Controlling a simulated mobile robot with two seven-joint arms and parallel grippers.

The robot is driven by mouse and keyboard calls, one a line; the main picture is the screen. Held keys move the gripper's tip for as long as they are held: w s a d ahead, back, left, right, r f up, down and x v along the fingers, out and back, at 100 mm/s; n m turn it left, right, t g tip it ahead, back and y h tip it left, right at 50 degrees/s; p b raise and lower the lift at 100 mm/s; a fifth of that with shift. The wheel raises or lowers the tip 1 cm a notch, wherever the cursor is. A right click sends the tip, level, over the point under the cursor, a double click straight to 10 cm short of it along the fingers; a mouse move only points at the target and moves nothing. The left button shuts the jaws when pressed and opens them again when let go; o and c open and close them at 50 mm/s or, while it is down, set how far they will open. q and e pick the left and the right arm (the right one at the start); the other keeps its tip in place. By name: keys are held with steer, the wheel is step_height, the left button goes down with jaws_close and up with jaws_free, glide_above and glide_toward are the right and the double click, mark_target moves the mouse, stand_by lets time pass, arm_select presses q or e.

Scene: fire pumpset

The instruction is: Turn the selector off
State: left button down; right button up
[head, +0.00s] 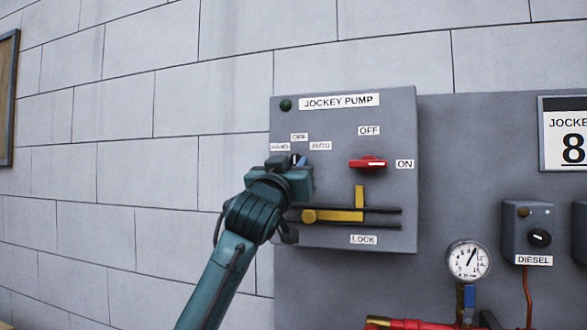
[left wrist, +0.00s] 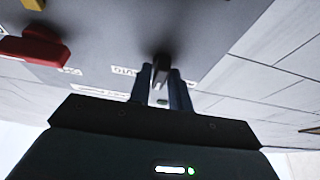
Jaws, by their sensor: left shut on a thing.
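The grey jockey pump panel (head: 343,125) hangs on the wall, with HAND, OFF and AUTO labels at its upper left. The black selector (head: 297,159) sits just below these labels and is mostly hidden by my left gripper (head: 290,163). In the left wrist view, the two fingers of my left gripper (left wrist: 162,78) are on either side of the dark selector knob (left wrist: 162,64), shut on it. Its exact pointing direction is too small to tell. My right gripper is not in view.
A red switch (head: 368,163) between OFF and ON labels is right of the selector. A yellow lock lever (head: 335,215) with dark rails is below. A gauge (head: 468,260) and a diesel box (head: 528,232) stand further right.

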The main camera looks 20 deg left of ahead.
arm_select(q)
steer(key=shift+f, duration=0.1)
steer(key=c, duration=1.4)
jaws_free()
steer(key=shift+c, duration=0.2)
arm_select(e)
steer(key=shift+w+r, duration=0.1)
